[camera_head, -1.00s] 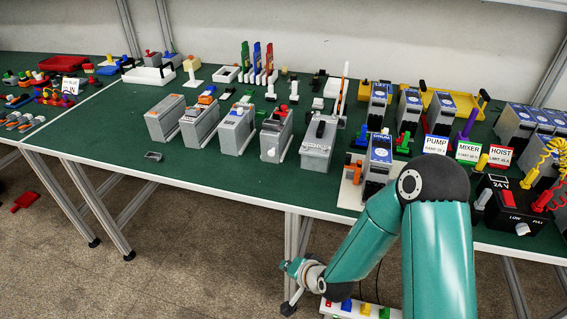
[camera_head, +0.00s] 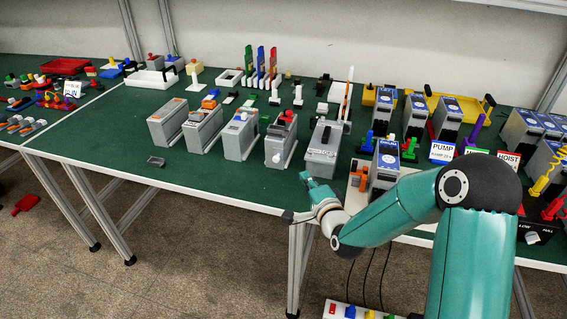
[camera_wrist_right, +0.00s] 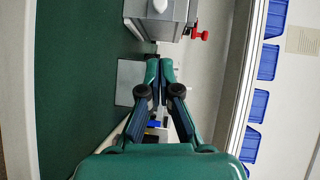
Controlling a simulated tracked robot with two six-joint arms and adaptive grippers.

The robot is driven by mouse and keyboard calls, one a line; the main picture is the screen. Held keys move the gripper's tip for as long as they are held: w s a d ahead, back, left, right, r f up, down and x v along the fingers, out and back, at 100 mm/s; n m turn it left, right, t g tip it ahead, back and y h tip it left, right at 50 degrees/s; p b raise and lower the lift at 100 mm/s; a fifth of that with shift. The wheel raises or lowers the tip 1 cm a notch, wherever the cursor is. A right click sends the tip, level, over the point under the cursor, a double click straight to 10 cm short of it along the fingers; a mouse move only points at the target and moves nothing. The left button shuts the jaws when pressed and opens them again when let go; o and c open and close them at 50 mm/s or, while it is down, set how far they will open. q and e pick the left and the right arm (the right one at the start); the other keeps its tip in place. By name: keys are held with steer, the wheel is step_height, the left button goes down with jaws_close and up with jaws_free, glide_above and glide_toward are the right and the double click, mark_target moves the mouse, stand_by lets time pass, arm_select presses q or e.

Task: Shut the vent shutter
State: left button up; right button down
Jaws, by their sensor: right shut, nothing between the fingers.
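I cannot make out the vent shutter for certain. Several grey box units stand in a row on the green table; the rightmost grey unit (camera_head: 320,163) has a dark handle on its top. My right gripper (camera_head: 305,178) is over the table's front edge, just in front of that unit and apart from it. In the right wrist view its fingers (camera_wrist_right: 153,72) are shut together with nothing between them. A grey box (camera_wrist_right: 157,32) with a red knob (camera_wrist_right: 200,35) lies ahead of the fingertips there. My left gripper is not in view.
A unit with a blue top (camera_head: 384,165) and an orange part beside it stands to the right of the gripper. A PUMP sign (camera_head: 442,151) and a HOIST sign (camera_head: 508,160) stand further right.

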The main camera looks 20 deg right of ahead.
steer(key=p, duration=0.2)
glide_toward(280, 156)
steer(key=d, duration=0.2)
steer(key=shift+w+d+r, duration=0.4)
steer(key=w+a, duration=0.2)
steer(key=w, duration=0.1)
steer(key=shift+f+p, duration=0.35)
steer(key=shift+w+a+f, duration=0.15)
steer(key=shift+w+a, duration=0.1)
steer(key=shift+w, duration=0.1)
